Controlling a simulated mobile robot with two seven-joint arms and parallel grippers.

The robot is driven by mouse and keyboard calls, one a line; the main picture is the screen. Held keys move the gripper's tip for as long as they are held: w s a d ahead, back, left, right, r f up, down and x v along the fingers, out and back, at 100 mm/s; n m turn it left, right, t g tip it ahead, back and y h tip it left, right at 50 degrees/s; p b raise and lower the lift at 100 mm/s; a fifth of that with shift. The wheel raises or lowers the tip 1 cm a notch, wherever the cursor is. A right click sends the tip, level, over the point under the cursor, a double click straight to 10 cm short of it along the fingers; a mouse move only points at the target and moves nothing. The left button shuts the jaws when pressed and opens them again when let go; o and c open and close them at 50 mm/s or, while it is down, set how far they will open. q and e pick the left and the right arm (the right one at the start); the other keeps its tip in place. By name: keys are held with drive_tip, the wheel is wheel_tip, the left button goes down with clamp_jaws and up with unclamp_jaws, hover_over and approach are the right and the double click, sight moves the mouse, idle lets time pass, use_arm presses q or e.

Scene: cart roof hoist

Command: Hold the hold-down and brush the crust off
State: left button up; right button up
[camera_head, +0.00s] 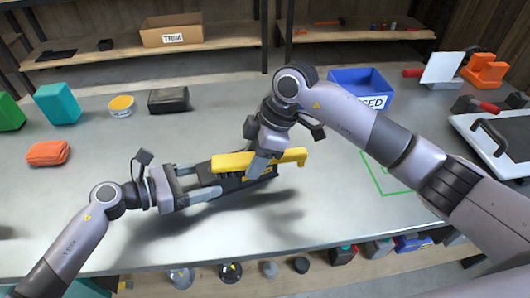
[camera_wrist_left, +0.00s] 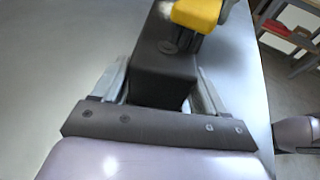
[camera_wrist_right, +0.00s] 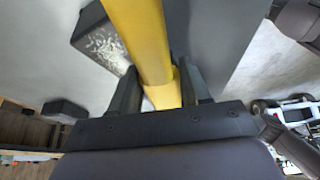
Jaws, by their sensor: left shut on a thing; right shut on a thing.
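A long black block (camera_wrist_left: 160,75) lies between my left gripper's fingers (camera_wrist_left: 160,92), which are shut on it. In the head view my left gripper (camera_head: 200,187) reaches it from the left. My right gripper (camera_head: 258,163) is shut on the yellow bar from above. The right wrist view shows the bar (camera_wrist_right: 143,40) between its fingers (camera_wrist_right: 160,85). White crust (camera_wrist_right: 105,45) covers part of a dark surface there.
Green outline (camera_head: 385,178) marks the table right of my right gripper. A red-handled tool (camera_head: 478,105) lies at right. Table front is clear.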

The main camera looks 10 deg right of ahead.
sight(233, 164)
drive_tip(key=a, duration=0.2)
drive_tip(key=s+a, duration=0.1)
drive_tip(key=a, duration=0.1)
drive_tip(key=shift+w+d, duration=0.4)
drive_tip(key=shift+d, duration=1.1)
drive_tip(key=shift+w+d, duration=0.45)
drive_tip(key=shift+d, duration=1)
drive_tip(key=shift+w+d, duration=0.4)
drive_tip(key=shift+d, duration=1.1)
drive_tip(key=shift+s+a, duration=0.45)
drive_tip(key=shift+a, duration=1.15)
drive_tip(key=shift+s+a, duration=0.45)
drive_tip(key=shift+a, duration=1.1)
drive_tip(key=shift+s+a, duration=0.45)
drive_tip(key=shift+a, duration=1.15)
drive_tip(key=shift+r, duration=4.05)
